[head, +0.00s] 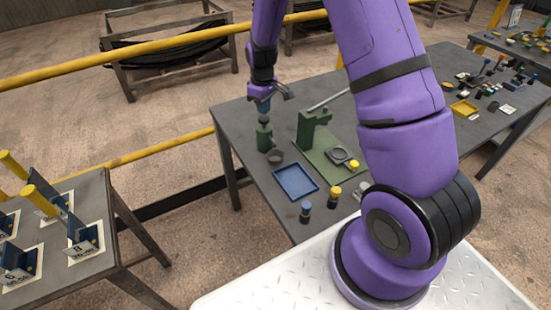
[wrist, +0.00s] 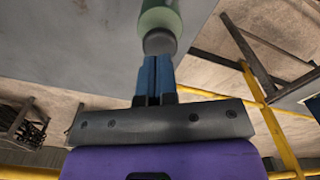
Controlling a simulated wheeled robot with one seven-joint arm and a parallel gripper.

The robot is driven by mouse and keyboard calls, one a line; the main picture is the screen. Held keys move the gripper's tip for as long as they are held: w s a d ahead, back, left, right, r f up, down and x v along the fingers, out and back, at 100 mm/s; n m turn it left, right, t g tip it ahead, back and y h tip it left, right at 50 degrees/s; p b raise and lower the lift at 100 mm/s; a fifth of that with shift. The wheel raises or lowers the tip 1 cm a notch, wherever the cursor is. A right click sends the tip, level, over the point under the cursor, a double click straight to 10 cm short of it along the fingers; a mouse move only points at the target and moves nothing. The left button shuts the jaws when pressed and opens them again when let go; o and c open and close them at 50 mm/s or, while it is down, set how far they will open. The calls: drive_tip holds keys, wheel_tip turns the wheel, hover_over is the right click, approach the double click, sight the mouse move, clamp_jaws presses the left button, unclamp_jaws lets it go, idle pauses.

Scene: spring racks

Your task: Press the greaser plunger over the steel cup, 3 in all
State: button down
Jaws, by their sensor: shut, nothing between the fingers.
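The green greaser (head: 264,138) stands near the left edge of the grey table. A small dark ring-shaped cup (head: 275,157), likely the steel cup, sits just in front of it. My gripper (head: 263,108) is directly above the greaser, pointing down, with its blue fingers together and empty. In the wrist view the shut fingertips (wrist: 153,58) are at the greaser's grey plunger (wrist: 160,42), with the green body (wrist: 160,15) beyond it. I cannot tell whether they touch. The cup does not show in the wrist view.
A green press stand (head: 312,128) is right of the greaser. A blue tray (head: 295,182) lies in front of the cup, near two small capped bottles (head: 334,195). A yellow rail (head: 150,46) runs behind. A side table (head: 75,240) with blue racks is at left.

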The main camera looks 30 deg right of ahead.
sight(264, 118)
drive_tip(key=shift+f, duration=0.3)
drive_tip(key=shift+f, duration=1.55)
drive_tip(key=shift+r, duration=1.85)
drive_tip(key=shift+f, duration=0.35)
drive_tip(key=shift+f, duration=1.45)
drive_tip(key=shift+r, duration=1.85)
drive_tip(key=shift+f, duration=0.15)
